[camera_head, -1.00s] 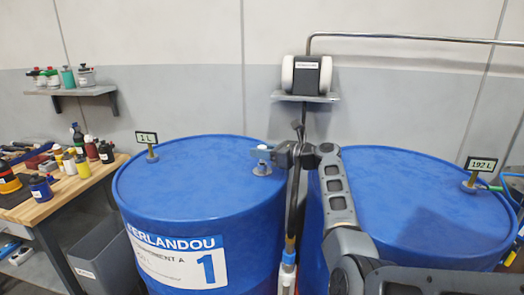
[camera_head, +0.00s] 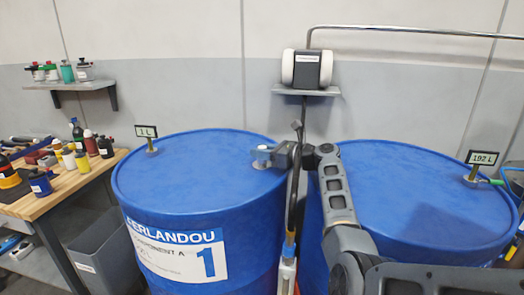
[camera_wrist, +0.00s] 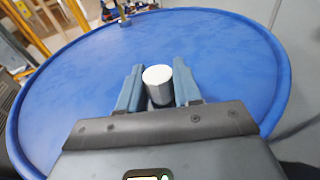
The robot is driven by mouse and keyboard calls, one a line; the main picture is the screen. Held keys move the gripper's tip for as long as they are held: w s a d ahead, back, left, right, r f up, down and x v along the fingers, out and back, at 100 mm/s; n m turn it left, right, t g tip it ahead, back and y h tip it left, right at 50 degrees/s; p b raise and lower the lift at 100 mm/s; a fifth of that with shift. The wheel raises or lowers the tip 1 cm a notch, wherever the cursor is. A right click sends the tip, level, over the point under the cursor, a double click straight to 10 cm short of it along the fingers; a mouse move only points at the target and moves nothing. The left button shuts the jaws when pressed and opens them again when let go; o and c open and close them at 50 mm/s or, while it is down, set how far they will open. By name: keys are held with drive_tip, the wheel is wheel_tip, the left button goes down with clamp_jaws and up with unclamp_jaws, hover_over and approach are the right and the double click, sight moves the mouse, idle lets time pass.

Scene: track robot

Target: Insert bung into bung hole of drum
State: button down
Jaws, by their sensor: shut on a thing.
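The bung (camera_wrist: 158,74) is a short cylinder with a white top, held upright between the two fingers of my gripper (camera_wrist: 159,88) in the wrist view. In the head view my gripper (camera_head: 270,154) is over the right side of the blue drum labelled 1 (camera_head: 175,190), and the bung's pale top (camera_head: 262,150) shows there. The bung is at the level of the drum top, near the right rim. The bung hole is hidden under the bung and fingers, so I cannot tell how deep the bung sits.
A second blue drum (camera_head: 420,200) stands at right, with a 192 L gauge (camera_head: 480,160). A 1 L gauge (camera_head: 147,135) stands on the left drum. An upright hose (camera_head: 291,200) passes between the drums. A workbench (camera_head: 75,190) with bottles is at left.

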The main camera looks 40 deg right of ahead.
drive_tip(key=shift+f, duration=0.4)
drive_tip(key=c, duration=0.7)
unclamp_jaws()
